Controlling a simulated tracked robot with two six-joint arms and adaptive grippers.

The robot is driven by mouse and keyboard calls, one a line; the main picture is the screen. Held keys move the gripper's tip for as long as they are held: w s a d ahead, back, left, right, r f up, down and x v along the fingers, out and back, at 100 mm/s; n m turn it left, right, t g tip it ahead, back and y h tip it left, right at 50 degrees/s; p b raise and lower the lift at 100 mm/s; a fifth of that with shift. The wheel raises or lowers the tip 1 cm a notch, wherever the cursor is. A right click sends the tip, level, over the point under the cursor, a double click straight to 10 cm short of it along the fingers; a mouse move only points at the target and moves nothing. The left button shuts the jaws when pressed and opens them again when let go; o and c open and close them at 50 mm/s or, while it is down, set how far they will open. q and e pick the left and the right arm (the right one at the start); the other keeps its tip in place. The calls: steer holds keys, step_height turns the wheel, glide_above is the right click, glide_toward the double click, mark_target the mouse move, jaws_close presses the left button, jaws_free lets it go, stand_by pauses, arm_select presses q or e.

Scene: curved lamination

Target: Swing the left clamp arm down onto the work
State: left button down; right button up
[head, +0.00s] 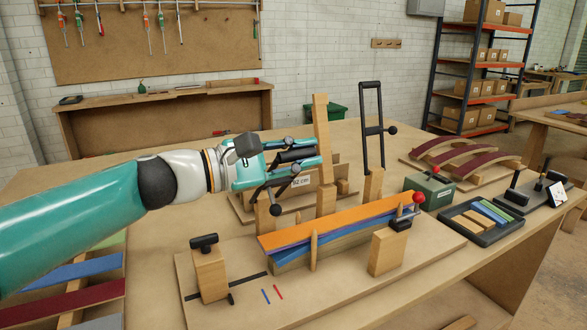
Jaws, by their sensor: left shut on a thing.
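My left gripper (304,155) is shut above the back left part of the work, its teal fingers pointing right. Dark bars show between and beside its fingers, and it appears closed on the left clamp arm, which is mostly hidden. A black ball knob (278,193) shows just below the fingers, above a wooden post (267,217). The work is a stack of orange and blue strips (340,220) on a wooden form, rising slightly to the right. A second clamp arm, a black frame (380,130), stands upright on its own post (373,185). My right gripper is not in view.
A wooden block with a black knob (209,275) stands left of the strips; another block (388,253) stands at their right. A tall wooden upright (321,120) is close to my fingers. A green box (428,190) and a dark tray (465,228) lie right.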

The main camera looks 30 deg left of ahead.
arm_select(q)
steer(key=s+d+f+m+b, duration=0.2)
steer(key=d+f+m+b, duration=0.1)
steer(key=f+b, duration=0.3)
steer(key=s+d+f+m+b, duration=0.1)
steer(key=d+f+m+b, duration=0.1)
steer(key=f+b, duration=0.5)
steer(key=shift+s+d+f+m+b, duration=0.15)
steer(key=shift+s+d+m+b, duration=0.4)
steer(key=shift+b, duration=1.35)
steer(key=shift+w+a, duration=0.15)
steer(key=c, duration=1.2)
jaws_free()
steer(key=shift+o, duration=0.6)
steer(key=shift+f, duration=0.1)
steer(key=v, duration=1.2)
